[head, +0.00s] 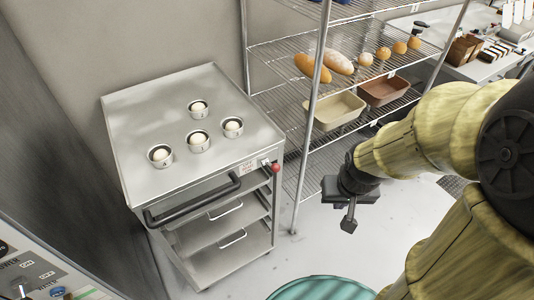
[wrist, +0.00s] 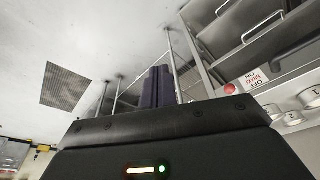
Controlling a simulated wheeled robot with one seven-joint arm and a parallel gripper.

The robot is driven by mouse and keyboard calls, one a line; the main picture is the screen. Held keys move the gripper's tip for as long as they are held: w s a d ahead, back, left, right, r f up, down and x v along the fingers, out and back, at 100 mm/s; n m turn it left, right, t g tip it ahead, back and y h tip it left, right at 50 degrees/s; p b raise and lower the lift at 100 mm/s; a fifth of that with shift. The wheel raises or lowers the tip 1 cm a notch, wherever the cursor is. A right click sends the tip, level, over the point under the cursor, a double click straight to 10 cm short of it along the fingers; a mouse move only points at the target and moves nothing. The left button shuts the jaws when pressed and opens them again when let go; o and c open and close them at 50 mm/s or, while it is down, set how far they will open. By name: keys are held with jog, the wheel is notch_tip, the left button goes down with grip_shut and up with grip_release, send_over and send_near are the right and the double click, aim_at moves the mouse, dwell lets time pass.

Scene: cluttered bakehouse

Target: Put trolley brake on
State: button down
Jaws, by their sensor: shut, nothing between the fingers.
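The steel trolley (head: 120,110) stands at the left against the wall in the head view, with a dark push handle (head: 195,205) on its front. The brake lever's red knob (head: 275,167) sits at the trolley's front right corner, beside a small label (head: 247,167). In the wrist view the red knob (wrist: 230,89) is right of the fingers, next to the label (wrist: 254,79), which reads ON and OFF. My gripper (head: 348,222) is shut and empty, right of the knob and apart from it. Its dark fingers also show in the wrist view (wrist: 158,85).
Several small tins with dough balls (head: 198,139) stand on the trolley top. A wire rack (head: 290,60) with loaves, rolls and two bins (head: 340,108) is behind. A teal round object (head: 322,289) is at the bottom. Floor (head: 300,255) between trolley and arm is clear.

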jog(key=w+a+r+n+p, duration=0.2)
jog(key=w+a+r+n, duration=0.2)
jog(key=w+a, duration=0.5)
jog(key=w+a+r+n+g+p, duration=0.1)
jog(key=w+a+r+n+p, duration=0.2)
jog(key=w+a, duration=0.6)
jog(key=shift+a+r+n+h, duration=0.4)
jog(key=shift+a+n, duration=0.25)
jog(key=shift+n, duration=0.05)
jog(key=shift+w+f, duration=0.1)
jog(key=shift+w, duration=0.1)
jog(key=p, duration=0.4)
send_over(271, 166)
notch_tip(271, 166, down, 13)
jog(key=shift+s, duration=0.3)
jog(key=shift+b, duration=0.4)
